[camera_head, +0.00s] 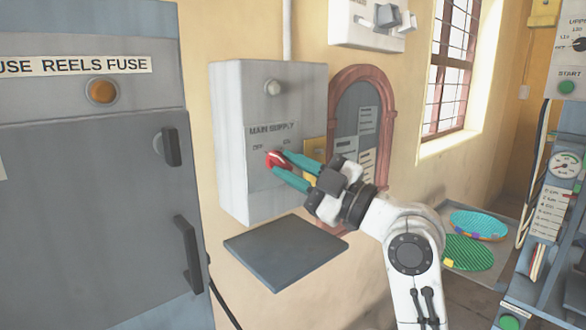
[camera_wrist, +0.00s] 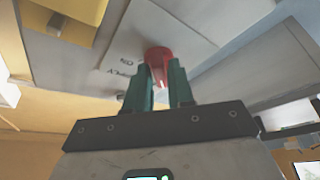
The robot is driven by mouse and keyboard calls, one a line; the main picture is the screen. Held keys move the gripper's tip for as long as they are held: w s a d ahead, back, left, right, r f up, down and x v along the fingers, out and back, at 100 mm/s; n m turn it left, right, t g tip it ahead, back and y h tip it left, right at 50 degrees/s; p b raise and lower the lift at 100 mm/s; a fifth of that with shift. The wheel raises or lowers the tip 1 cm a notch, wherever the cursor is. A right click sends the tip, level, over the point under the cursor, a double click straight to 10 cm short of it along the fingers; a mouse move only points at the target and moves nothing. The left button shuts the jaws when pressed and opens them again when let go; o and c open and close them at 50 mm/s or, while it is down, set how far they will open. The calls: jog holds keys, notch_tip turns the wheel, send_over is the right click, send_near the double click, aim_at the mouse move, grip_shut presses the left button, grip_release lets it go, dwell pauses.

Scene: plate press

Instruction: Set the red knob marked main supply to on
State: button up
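The red knob (camera_head: 275,159) is on the front of a grey box, below the words MAIN SUPPLY, with OFF lettered at its upper left and ON at its upper right. My gripper (camera_head: 283,164) reaches it from the right; its two teal fingers lie on either side of the knob's raised handle. In the wrist view the knob (camera_wrist: 158,56) shows beyond the fingertips, its handle with a white mark filling the gap between the fingers (camera_wrist: 161,82). The fingers partly hide the knob, so I cannot tell exactly which way it points.
The grey supply box (camera_head: 232,195) hangs on the yellow wall, with a dark flat plate (camera_head: 285,248) below it. A grey cabinet (camera_head: 90,200) stands at the left. A red arched frame (camera_head: 357,75) is right of the box. Green and blue discs (camera_head: 467,253) lie farther right.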

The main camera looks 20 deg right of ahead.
grip_shut()
